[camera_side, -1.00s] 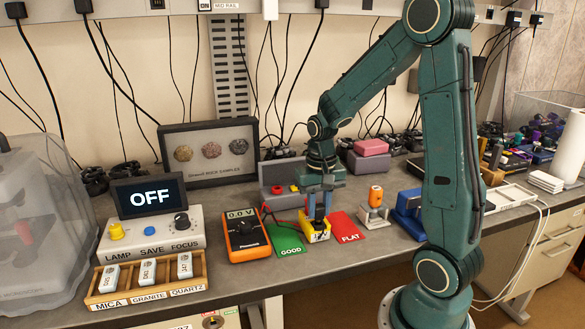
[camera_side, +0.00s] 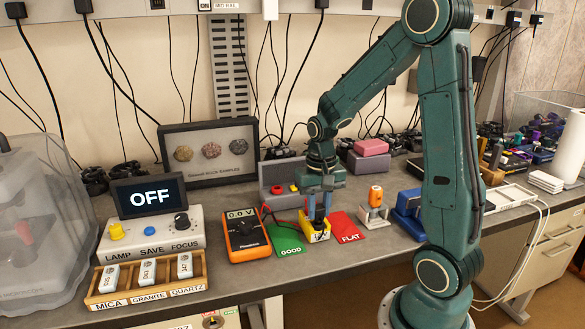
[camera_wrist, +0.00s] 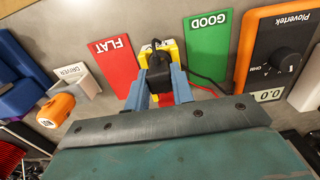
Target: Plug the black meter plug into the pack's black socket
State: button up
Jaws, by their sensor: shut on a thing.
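My gripper (camera_side: 319,204) points down over the yellow pack (camera_side: 314,236), which stands between the green GOOD card and the red FLAT card. In the wrist view my gripper (camera_wrist: 160,88) has its blue fingers shut on the black plug (camera_wrist: 158,72), right at the pack (camera_wrist: 175,50). The black socket is hidden, and I cannot tell how deep the plug sits. The orange meter (camera_side: 246,236) reads 0.0 V. A red lead (camera_side: 282,222) runs from the meter towards the pack.
The green GOOD card (camera_side: 286,238) and red FLAT card (camera_side: 345,227) lie on either side of the pack. A grey box (camera_side: 280,180) with a red button stands behind. An orange item in a holder (camera_side: 375,199) and a blue thing (camera_side: 408,212) stand to the right.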

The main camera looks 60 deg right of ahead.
jog(key=shift+f, duration=0.75)
dwell(2.1)
jog(key=o, duration=1)
jog(key=shift+r, duration=0.1)
notch_tip(320, 180, up, 14)
jog(key=s+a+r+n+t, duration=0.1)
jog(key=s+a+n+t, duration=0.1)
jog(key=s+a+n, duration=0.2)
jog(key=s+a+r+n+t, duration=0.1)
jog(key=s+a+n+t, duration=0.2)
jog(key=a, duration=0.8)
jog(key=shift+s+r+n+t, duration=0.15)
jog(key=shift+s+n+t, duration=0.15)
jog(key=shift+s+n, duration=1.15)
